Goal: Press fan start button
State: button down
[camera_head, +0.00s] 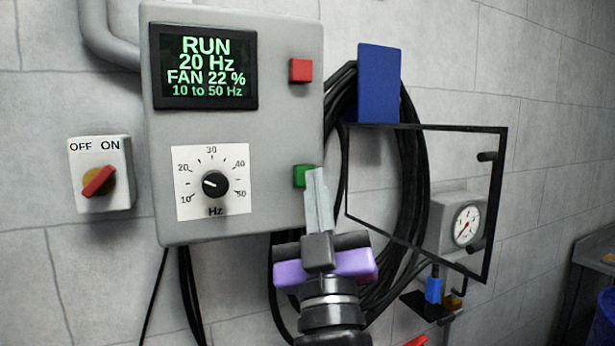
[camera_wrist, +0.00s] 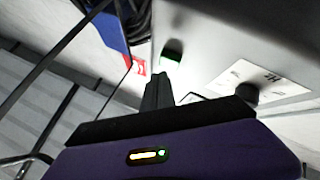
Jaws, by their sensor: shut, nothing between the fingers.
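The green button (camera_head: 301,176) is on the lower right of the grey control box (camera_head: 235,130). My gripper (camera_head: 315,178) is shut and empty, its fingertips overlapping the right edge of the green button in the head view. In the wrist view, the green button (camera_wrist: 173,50) shows just beyond the fingertips (camera_wrist: 158,78). I cannot tell whether they touch it. The display (camera_head: 206,66) reads RUN, 20 Hz, FAN 22 %, 10 to 50 Hz. A red button (camera_head: 300,70) is at the upper right of the box.
A Hz dial (camera_head: 215,185) is left of the green button. A red OFF/ON switch (camera_head: 99,181) is on the wall at left. Black cables hang from a blue holder (camera_head: 379,82) at right. A black-framed clear panel (camera_head: 503,190) stands before a gauge (camera_head: 467,225).

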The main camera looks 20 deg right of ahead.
jog(key=shift+s, duration=3)
